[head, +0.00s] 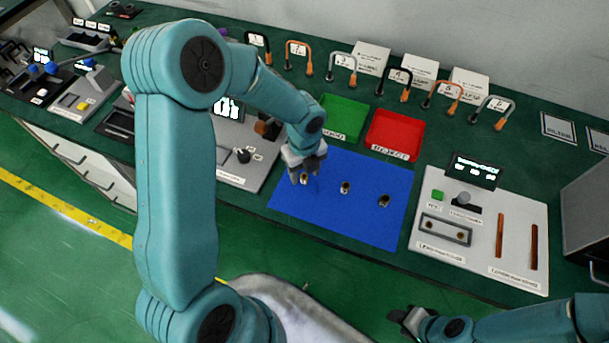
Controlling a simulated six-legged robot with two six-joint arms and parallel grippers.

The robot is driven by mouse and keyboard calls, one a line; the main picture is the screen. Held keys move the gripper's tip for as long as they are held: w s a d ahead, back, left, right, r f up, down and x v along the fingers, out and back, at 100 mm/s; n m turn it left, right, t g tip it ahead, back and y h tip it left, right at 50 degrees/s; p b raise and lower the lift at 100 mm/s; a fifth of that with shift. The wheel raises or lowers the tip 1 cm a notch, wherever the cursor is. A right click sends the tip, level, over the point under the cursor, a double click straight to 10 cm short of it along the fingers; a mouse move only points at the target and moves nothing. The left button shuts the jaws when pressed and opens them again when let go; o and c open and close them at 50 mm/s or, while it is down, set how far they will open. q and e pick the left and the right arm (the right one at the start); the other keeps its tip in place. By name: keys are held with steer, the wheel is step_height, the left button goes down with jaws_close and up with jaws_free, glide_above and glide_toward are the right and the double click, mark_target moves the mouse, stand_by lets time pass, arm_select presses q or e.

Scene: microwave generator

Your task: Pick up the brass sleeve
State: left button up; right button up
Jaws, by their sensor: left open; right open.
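On the blue mat (335,222) stand small brass-coloured cylindrical pieces: one in the middle (345,188) and one to the right (384,201). A third piece (304,180) shows at the left, between or just behind the fingertips of my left gripper (303,177). These pieces are too small to tell which is the sleeve. My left gripper is open and points down over the left part of the mat; I cannot tell whether it touches the piece. My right gripper (402,319) is open and empty, low in front of the bench.
A green tray (341,117) and a red tray (394,136) lie behind the mat. A grey test panel (470,250) with a small screen is at the right. Another panel (238,152) is at the left. Numbered hooked leads (344,68) and white boxes line the back.

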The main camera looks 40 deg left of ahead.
arm_select(q)
steer(key=shift+f, duration=0.6)
steer(key=shift+s, duration=0.15)
jaws_close()
steer(key=shift+r, duration=0.1)
